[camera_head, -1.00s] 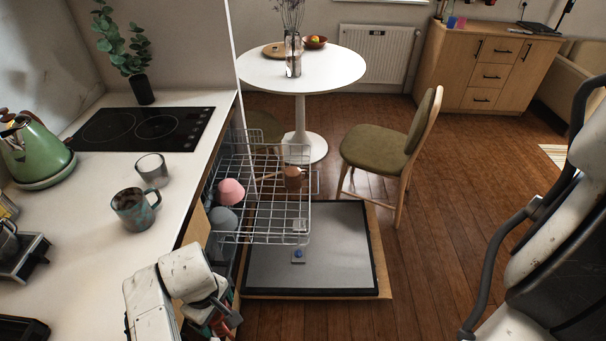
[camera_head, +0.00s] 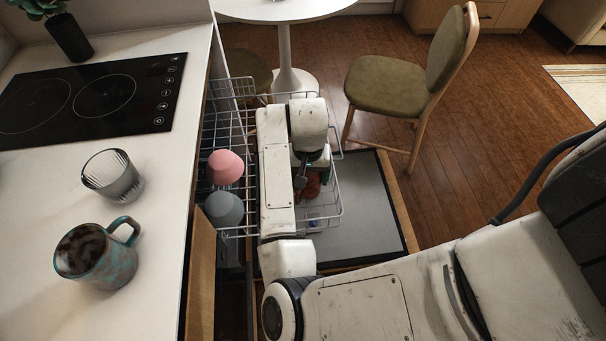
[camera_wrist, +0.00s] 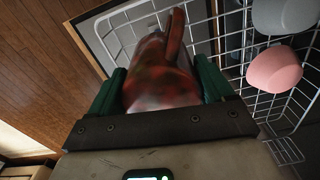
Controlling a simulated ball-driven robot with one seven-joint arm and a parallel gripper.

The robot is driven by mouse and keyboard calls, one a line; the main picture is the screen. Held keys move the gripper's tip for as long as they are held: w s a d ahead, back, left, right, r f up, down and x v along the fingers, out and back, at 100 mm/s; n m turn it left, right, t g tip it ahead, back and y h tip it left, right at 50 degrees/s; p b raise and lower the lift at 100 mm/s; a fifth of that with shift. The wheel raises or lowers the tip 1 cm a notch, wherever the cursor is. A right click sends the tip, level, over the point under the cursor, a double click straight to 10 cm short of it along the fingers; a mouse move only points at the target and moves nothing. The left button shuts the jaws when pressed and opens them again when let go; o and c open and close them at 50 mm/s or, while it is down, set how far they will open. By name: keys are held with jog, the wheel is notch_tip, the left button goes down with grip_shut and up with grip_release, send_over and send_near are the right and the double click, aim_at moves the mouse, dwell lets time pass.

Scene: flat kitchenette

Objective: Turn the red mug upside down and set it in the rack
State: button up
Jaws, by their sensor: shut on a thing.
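The red mug (camera_wrist: 158,75), mottled red and dark, is between the green fingers of my gripper (camera_wrist: 160,85) in the wrist view. Its handle (camera_wrist: 175,35) points away from the palm, toward the top of the picture. In the head view my gripper (camera_head: 310,175) is over the right part of the wire rack (camera_head: 240,119), with some of the red mug (camera_head: 313,188) showing below it. I cannot tell whether the mug touches the wires or which way its mouth faces.
A pink cup (camera_head: 225,167) and a grey cup (camera_head: 224,208) sit in the rack's left part. The open dishwasher door (camera_head: 375,210) lies below. A teal mug (camera_head: 97,254) and a glass (camera_head: 113,177) stand on the counter. A chair (camera_head: 410,80) stands behind the door.

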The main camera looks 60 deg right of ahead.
jog(key=shift+a+f+b, duration=0.1)
jog(key=shift+f+b, duration=4.6)
jog(key=shift+f, duration=1.35)
jog(key=o, duration=1.3)
jog(key=shift+c, duration=0.2)
jog(key=shift+r, duration=0.1)
notch_tip(320, 180, up, 11)
jog(key=p, duration=0.2)
jog(key=shift+f, duration=0.2)
